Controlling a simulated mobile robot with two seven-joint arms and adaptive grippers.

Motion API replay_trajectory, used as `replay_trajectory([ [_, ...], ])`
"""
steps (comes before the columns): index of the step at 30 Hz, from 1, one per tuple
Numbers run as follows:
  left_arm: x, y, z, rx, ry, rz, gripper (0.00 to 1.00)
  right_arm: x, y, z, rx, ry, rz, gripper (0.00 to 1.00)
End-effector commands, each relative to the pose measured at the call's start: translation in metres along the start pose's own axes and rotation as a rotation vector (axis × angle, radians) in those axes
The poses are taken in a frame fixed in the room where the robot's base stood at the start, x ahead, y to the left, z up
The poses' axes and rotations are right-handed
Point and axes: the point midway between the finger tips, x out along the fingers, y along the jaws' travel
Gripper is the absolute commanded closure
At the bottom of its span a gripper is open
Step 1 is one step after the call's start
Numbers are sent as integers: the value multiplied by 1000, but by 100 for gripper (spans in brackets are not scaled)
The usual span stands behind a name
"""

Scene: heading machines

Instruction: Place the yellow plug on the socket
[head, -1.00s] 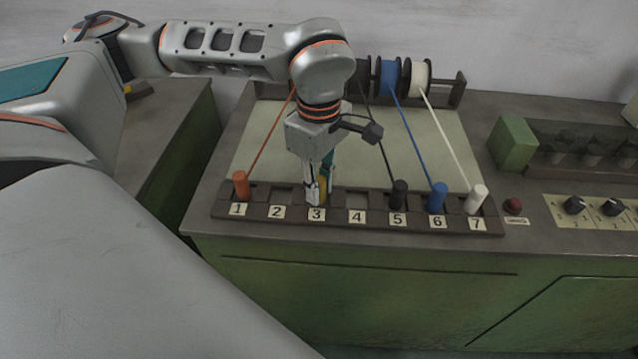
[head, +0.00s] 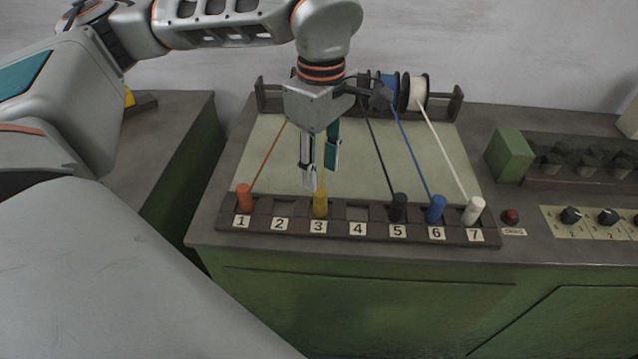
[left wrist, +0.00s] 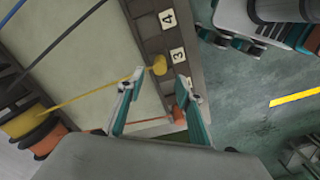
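The yellow plug (head: 320,204) stands upright in the socket strip (head: 358,217) at the place marked 3, with its yellow cord running up behind my gripper. In the left wrist view the yellow plug (left wrist: 159,65) shows just beyond my fingertips, beside the label 3. My left gripper (head: 322,180) is above the plug, fingers pointing down, open and empty. The left wrist view shows its two fingers (left wrist: 158,80) spread wide apart.
An orange plug (head: 244,198) stands at 1, black (head: 398,207) at 5, blue (head: 435,209) at 6 and white (head: 473,211) at 7. Places 2 and 4 are empty. Cable spools stand at the back. A red button (head: 510,216) and knobs (head: 571,215) are at the right.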

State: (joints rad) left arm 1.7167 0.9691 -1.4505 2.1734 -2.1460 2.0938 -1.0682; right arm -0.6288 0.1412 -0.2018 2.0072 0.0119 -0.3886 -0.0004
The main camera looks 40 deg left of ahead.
Motion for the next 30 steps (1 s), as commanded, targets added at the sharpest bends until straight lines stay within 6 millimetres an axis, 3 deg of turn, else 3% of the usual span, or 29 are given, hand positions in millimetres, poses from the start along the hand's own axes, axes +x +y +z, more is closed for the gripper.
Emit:
replay_trajectory([
  [3,-21,0,0,0,0,4,65,-2,-1,-4,3,4,-3,60],
  [9,-35,0,0,1,0,0,65,-4,-4,0,7,-3,-7,60],
  [19,-36,0,0,1,0,-1,65,-6,-5,4,8,-11,-9,60],
  [30,-36,0,0,1,0,-1,65,-2,0,-3,5,2,0,60],
])
